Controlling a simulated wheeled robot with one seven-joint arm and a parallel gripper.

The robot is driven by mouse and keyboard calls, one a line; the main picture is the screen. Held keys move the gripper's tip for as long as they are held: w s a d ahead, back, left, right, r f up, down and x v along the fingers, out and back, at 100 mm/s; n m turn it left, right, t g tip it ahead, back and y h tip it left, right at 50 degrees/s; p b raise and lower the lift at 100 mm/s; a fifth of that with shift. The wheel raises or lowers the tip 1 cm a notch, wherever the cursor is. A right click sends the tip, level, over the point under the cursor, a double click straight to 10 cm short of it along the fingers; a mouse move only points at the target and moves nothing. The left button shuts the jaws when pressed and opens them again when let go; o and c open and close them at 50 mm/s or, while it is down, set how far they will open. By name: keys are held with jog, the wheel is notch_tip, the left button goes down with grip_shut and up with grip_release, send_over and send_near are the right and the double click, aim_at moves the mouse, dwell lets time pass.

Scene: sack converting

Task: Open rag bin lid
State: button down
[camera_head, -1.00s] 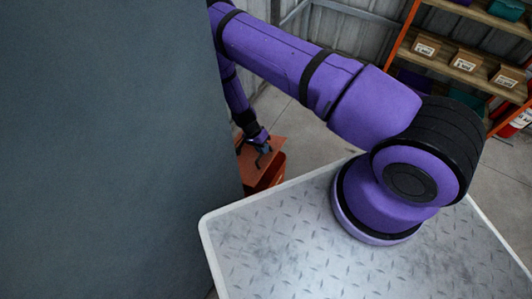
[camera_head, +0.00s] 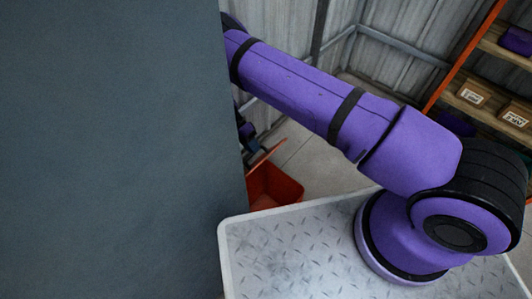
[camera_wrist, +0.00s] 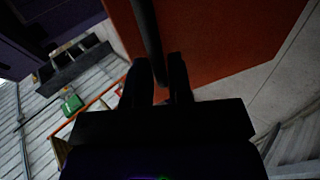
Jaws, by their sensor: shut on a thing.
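The red rag bin (camera_head: 285,189) stands on the floor behind the far edge of my metal deck, partly hidden by a large dark panel. Its lid (camera_head: 267,154) is tilted up, and the open inside of the bin shows. My gripper (camera_head: 249,142) is at the raised lid, mostly hidden by the panel in the head view. In the wrist view, my gripper (camera_wrist: 158,78) is shut on a dark bar-like handle (camera_wrist: 146,28), which runs between its fingers. The lid's red-orange face (camera_wrist: 220,45) fills the area behind it.
A large dark blue-grey panel (camera_head: 110,150) blocks the left of the head view. Shelves with cardboard boxes (camera_head: 473,94) stand at the right. Open concrete floor (camera_head: 325,160) lies right of the bin. A corrugated wall (camera_head: 390,65) is behind.

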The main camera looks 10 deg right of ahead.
jog(key=w+a, duration=0.7)
jog(key=w, duration=0.2)
jog(key=shift+w+f, duration=0.15)
jog(key=shift+f, duration=0.3)
jog(key=shift+a, duration=0.1)
jog(key=c, duration=1)
grip_release()
jog(key=shift+w, duration=0.1)
